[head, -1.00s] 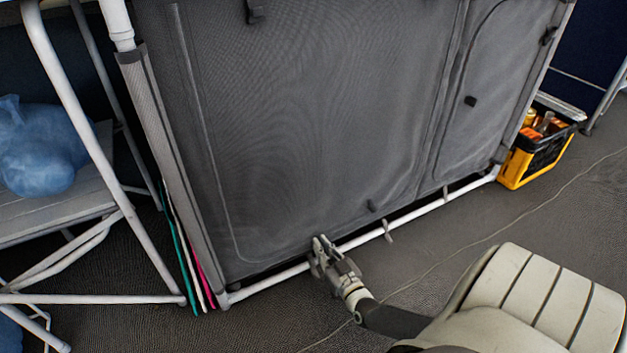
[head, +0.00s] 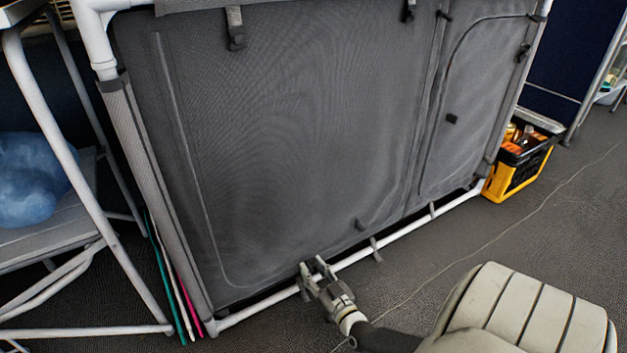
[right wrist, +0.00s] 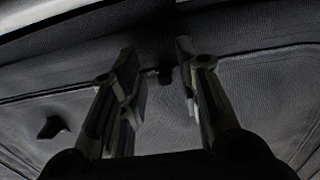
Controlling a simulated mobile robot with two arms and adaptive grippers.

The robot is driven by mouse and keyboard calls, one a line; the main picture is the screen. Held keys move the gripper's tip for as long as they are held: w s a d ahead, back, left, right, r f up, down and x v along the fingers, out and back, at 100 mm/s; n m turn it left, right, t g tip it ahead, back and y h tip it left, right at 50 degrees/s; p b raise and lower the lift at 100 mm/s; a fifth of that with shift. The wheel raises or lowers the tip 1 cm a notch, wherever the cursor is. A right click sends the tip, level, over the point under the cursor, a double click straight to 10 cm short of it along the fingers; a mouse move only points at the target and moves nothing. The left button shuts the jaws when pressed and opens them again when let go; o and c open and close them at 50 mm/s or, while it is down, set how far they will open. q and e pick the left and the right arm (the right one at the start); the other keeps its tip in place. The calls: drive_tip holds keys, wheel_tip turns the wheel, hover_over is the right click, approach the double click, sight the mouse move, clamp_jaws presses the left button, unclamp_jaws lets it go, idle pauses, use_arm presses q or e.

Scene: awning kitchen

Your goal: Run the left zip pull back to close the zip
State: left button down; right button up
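The grey fabric front (head: 290,150) of a white-framed camp cupboard fills the middle of the head view. A thin zip line (head: 205,215) runs down its left side and curves along the bottom of the large panel. My right gripper (head: 313,270) is at the panel's bottom edge, by the white bottom rail. In the right wrist view its fingers (right wrist: 157,70) are apart. A small dark tab (right wrist: 166,77), possibly the zip pull, shows between the fingertips without clear contact. Another dark tab (right wrist: 52,127) lies to the left. My left gripper is out of view.
The white bottom rail (head: 400,234) runs just below the fabric, with short straps hanging from it. A yellow and black crate (head: 515,165) stands at the right end. A white-legged table with a blue bag (head: 35,180) is at the left. Floor in front is mostly open.

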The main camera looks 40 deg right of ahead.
drive_tip(key=v, duration=1.1)
drive_tip(key=shift+s, duration=0.2)
